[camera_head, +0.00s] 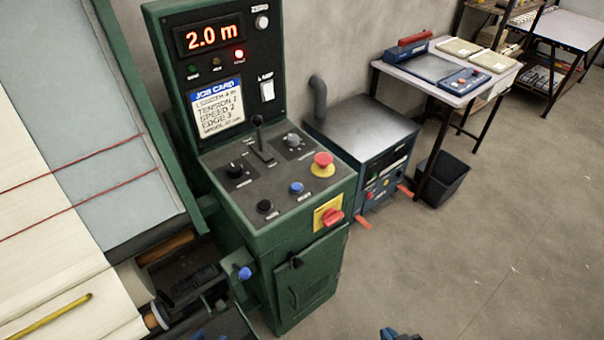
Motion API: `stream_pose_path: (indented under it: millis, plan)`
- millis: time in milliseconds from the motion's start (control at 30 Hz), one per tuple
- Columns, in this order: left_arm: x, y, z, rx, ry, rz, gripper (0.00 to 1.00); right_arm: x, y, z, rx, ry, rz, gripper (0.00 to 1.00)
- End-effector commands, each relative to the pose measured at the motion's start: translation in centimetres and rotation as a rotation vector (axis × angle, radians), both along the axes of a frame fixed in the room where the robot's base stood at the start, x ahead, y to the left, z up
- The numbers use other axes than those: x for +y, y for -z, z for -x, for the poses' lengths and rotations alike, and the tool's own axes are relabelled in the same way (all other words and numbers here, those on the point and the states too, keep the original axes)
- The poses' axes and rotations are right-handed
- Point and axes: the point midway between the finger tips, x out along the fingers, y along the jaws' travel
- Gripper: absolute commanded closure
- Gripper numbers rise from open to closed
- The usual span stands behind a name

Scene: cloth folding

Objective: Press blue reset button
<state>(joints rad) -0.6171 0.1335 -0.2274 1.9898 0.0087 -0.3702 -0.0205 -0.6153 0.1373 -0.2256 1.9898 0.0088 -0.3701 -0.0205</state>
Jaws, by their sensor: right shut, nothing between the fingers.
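The blue reset button (296,187) is a small round cap on the sloped grey top panel of the green control cabinet (262,227). A small label, too small to read, lies in front of it. My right gripper (391,333) shows only as a small blue and dark tip at the bottom edge, well below and to the right of the button, touching nothing that I can see. It is shut and empty. My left gripper (208,336) seems to show only as blue bits at the bottom edge, mostly cut off; its jaws cannot be made out.
Near the blue button are a black button (265,206), a red mushroom button (323,160), a lever (259,135) and a red-yellow switch (329,216). A display (213,36) reads 2.0 m, with a red lamp lit. Bare floor (470,250) lies right.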

Motion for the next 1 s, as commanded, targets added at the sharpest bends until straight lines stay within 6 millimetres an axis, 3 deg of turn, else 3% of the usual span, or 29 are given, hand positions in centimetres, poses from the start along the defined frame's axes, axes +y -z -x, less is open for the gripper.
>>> stream_pose_path:
  millis: [400, 500, 567, 667, 767, 900, 1000]
  plan:
    - [0.1, 0.1, 0.1, 0.002, 0.001, -0.002, 0.57, 0.2, 0.1, 0.3, 0.005, 0.0, -0.004, 1.0]
    - [0.2, 0.1, 0.1, 0.003, 0.0, -0.003, 0.42, 0.4, 0.0, 0.1, -0.002, -0.007, 0.002, 1.0]
    - [0.2, 0.1, 0.1, 0.003, 0.001, -0.004, 0.42, 0.6, -0.3, -0.7, -0.032, -0.022, 0.024, 1.0]
    - [0.2, 0.1, 0.1, 0.003, 0.001, -0.004, 0.42, 1.7, -1.8, -3.6, -0.147, -0.081, 0.111, 1.0]
    - [0.2, 0.0, 0.1, 0.003, 0.001, -0.004, 0.42, 3.9, -4.6, -8.0, -0.349, -0.188, 0.264, 1.0]
    - [0.2, -0.1, 0.1, 0.003, 0.0, -0.003, 0.42, 8.8, -10.3, -14.4, -0.73, -0.387, 0.563, 1.0]
    - [0.2, -0.1, 0.1, 0.002, 0.0, -0.004, 0.42, 13.2, -14.6, -17.7, -1.035, -0.549, 0.813, 1.0]
